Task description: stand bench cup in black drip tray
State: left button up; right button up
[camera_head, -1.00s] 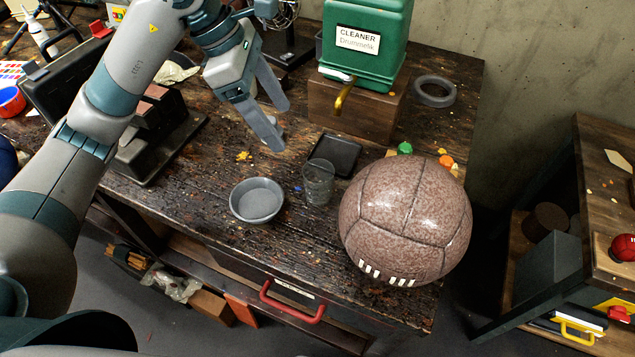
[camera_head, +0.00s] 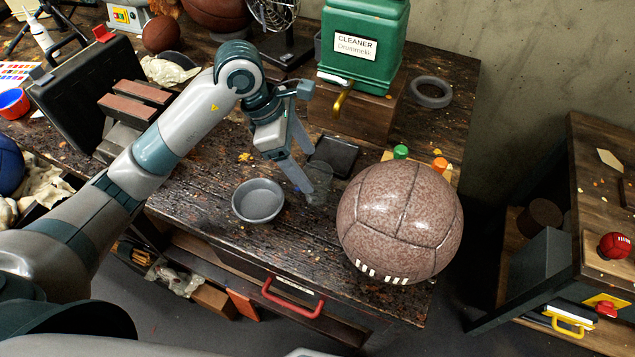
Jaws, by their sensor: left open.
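The bench cup (camera_head: 320,189) is a clear, see-through glass standing on the dark workbench, between the grey bowl and the big brown ball. The black drip tray (camera_head: 342,154) lies flat just behind it, in front of the cleaner's wooden block, and looks empty. My left gripper (camera_head: 307,172) is open and points down at the cup's left side. A finger covers part of the cup, so I cannot tell whether they touch. My right gripper is not in view.
A grey bowl (camera_head: 258,201) stands left of the cup. A large brown leather ball (camera_head: 400,222) sits close on the right. A green cleaner tank (camera_head: 365,45) with a brass tap stands on a wooden block (camera_head: 372,108) behind the tray. A grey ring (camera_head: 431,91) lies at the back right.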

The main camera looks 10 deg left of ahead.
aim_at(317, 175)
pick_arm(q)
jog(key=shift+d, duration=0.1)
jog(key=p+x, duration=0.1)
jog(key=x, duration=0.1)
jog(key=p+x, duration=0.1)
jog(key=x, duration=0.1)
jog(key=shift+d+p, duration=0.3)
jog(key=shift+d, duration=0.1)
jog(key=shift+d+f, duration=0.1)
jog(key=shift+f, duration=0.3)
jog(key=c, duration=1.2)
jog(key=shift+r, duration=0.1)
